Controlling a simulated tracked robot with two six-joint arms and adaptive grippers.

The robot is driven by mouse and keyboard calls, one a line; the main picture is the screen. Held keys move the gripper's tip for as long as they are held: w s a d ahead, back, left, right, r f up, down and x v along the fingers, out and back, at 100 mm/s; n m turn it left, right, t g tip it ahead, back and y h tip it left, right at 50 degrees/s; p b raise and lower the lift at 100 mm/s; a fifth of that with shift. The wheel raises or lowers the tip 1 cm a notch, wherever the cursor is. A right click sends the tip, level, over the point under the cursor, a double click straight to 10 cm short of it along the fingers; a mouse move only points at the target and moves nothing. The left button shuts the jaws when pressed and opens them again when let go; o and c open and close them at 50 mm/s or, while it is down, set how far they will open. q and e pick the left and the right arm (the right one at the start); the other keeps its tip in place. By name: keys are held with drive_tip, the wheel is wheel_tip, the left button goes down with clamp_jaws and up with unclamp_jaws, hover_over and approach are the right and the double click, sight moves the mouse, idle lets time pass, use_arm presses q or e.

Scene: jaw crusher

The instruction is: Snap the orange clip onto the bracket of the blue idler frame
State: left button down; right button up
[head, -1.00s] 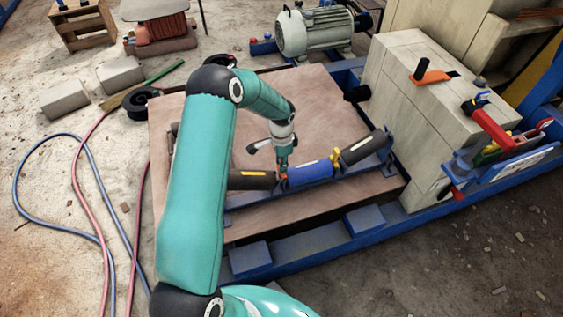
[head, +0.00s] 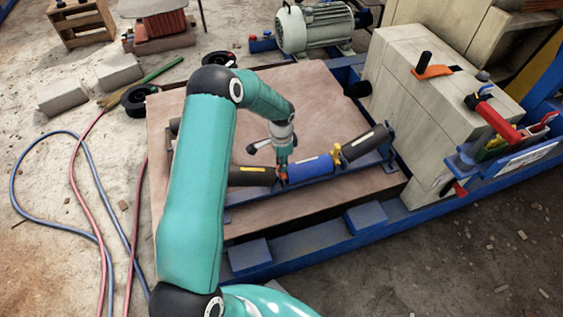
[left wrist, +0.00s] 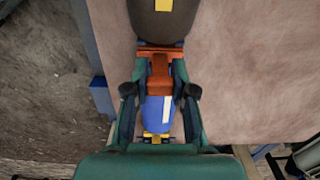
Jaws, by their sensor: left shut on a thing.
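My left gripper (head: 282,168) points down at the blue idler frame (head: 345,176), at the joint between a dark roller (head: 250,176) and the blue roller (head: 312,167). It is shut on the orange clip (head: 281,178). In the left wrist view the clip (left wrist: 159,68) sits between the fingers, its wide end close to the dark roller (left wrist: 160,22) and its stem over the blue roller (left wrist: 156,112). The bracket is mostly hidden under the clip and fingers, so I cannot tell whether the clip is seated. My right gripper is out of view.
The idler frame stands on a brown board (head: 200,215). A second dark roller (head: 365,143) rises to the right. A pale block housing (head: 420,115) with a red-handled tool (head: 497,120) stands further right. A grey motor (head: 315,28) is behind. Hoses (head: 80,185) lie left.

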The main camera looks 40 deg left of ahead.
use_arm(q)
drive_tip(key=shift+r, duration=0.1)
drive_tip(key=shift+r+p, duration=0.65)
drive_tip(key=shift+r, duration=0.3)
drive_tip(key=shift+b, duration=0.3)
idle(1.2)
drive_tip(key=shift+f+b, duration=0.75)
drive_tip(key=shift+f, duration=0.25)
drive_tip(key=c, duration=0.9)
unclamp_jaws()
wheel_tip(320, 180, up, 12)
drive_tip(key=shift+f, duration=0.1)
